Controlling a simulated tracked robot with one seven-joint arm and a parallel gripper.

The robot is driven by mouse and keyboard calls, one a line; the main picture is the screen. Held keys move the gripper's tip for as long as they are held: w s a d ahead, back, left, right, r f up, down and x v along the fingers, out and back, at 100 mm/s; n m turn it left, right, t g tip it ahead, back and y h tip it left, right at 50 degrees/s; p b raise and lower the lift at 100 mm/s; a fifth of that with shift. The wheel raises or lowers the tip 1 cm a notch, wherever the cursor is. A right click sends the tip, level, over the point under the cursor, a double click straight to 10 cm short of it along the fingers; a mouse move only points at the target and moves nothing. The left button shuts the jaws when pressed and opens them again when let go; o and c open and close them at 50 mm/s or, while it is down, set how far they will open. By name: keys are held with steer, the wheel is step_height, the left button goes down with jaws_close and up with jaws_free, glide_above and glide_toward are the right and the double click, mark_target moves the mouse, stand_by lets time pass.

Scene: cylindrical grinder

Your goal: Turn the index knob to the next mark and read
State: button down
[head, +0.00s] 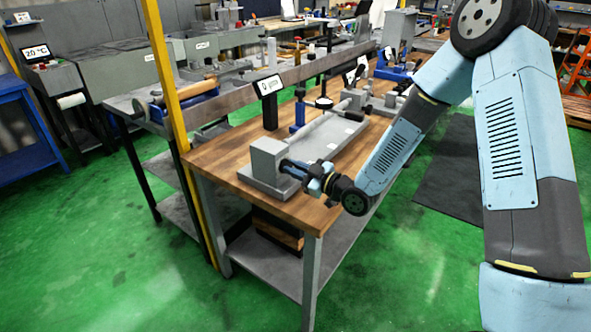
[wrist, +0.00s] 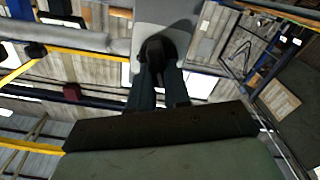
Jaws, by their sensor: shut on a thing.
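A grey block (head: 265,163) stands at the near end of a grey fixture bed (head: 328,135) on the wooden-topped bench. My gripper (head: 291,167) reaches the block's right face. In the wrist view my gripper's two dark fingers (wrist: 158,85) are closed around a dark knob (wrist: 157,47) on the grey block face (wrist: 170,12). The knob is mostly hidden by the fingers in the head view, and no index marks can be made out. A small black display (head: 269,86) stands behind the block, its text too small to read. A dial gauge (head: 323,102) sits over a horizontal bar.
The wooden bench top (head: 225,157) is clear left of the block. A yellow post (head: 165,75) rises at the bench's left edge. More fixtures with blue parts (head: 395,66) stand farther along. Green floor (head: 130,240) is open in front.

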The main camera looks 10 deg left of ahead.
steer(key=shift+m, duration=0.3)
steer(key=shift+w+d+m, duration=0.1)
steer(key=shift+w+m, duration=0.1)
steer(key=shift+m, duration=1.8)
steer(key=shift+w+d+m, duration=0.1)
steer(key=shift+w+m, duration=0.1)
steer(key=shift+m, duration=1.8)
steer(key=c, duration=1.1)
jaws_free()
steer(key=shift+d, duration=0.1)
steer(key=v, duration=1.3)
steer(key=shift+d, duration=0.25)
